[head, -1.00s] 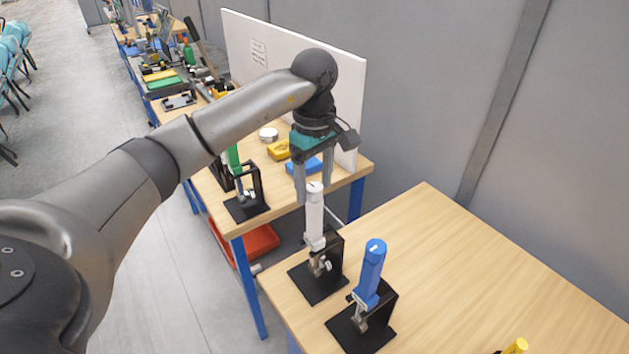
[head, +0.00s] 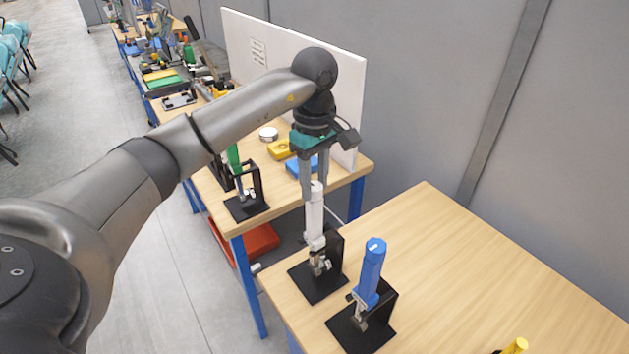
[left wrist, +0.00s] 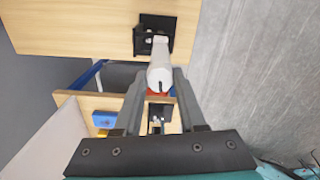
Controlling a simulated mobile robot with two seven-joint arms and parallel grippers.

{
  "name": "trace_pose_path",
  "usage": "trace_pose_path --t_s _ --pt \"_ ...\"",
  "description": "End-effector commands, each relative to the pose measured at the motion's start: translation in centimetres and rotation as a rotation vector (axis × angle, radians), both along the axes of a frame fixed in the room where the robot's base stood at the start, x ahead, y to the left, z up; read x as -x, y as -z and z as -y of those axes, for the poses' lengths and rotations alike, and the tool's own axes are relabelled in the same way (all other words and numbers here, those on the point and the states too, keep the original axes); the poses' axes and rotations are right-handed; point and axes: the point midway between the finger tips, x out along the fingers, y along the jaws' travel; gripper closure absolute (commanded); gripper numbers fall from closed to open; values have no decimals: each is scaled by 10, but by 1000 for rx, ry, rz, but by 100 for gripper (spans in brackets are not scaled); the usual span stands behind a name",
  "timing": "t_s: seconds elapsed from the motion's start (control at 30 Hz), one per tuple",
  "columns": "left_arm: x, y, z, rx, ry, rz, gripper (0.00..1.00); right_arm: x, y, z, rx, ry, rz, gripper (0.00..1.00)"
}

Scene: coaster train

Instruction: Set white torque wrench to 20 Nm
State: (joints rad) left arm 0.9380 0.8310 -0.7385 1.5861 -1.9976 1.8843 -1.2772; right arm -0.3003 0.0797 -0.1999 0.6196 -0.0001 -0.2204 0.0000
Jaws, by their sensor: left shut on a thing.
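The white torque wrench (head: 315,218) stands upright in a black stand (head: 318,284) near the left corner of the front table. My left gripper (head: 315,186) points straight down from above and is shut on the top of the white wrench's handle. In the left wrist view the white wrench (left wrist: 160,76) sits between the two fingers, with a dark mark on its end. The scale value cannot be read. My right gripper is not in view.
A blue torque wrench (head: 371,268) stands close by in its own black stand. A green wrench (head: 233,158) is in a stand on the table behind. A yellow handle (head: 516,346) shows at the bottom edge. The front table's right side (head: 480,260) is clear.

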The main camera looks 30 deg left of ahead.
Motion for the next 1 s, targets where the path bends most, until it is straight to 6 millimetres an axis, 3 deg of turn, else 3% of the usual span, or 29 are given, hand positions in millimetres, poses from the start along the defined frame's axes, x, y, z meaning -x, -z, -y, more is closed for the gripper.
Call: trace_pose_path --t_s 0.37,1.0 --pt "0 -1 -1 -1 -106 1 100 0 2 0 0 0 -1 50" --pt "0 -1 -1 -1 -679 2 100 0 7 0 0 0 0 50"
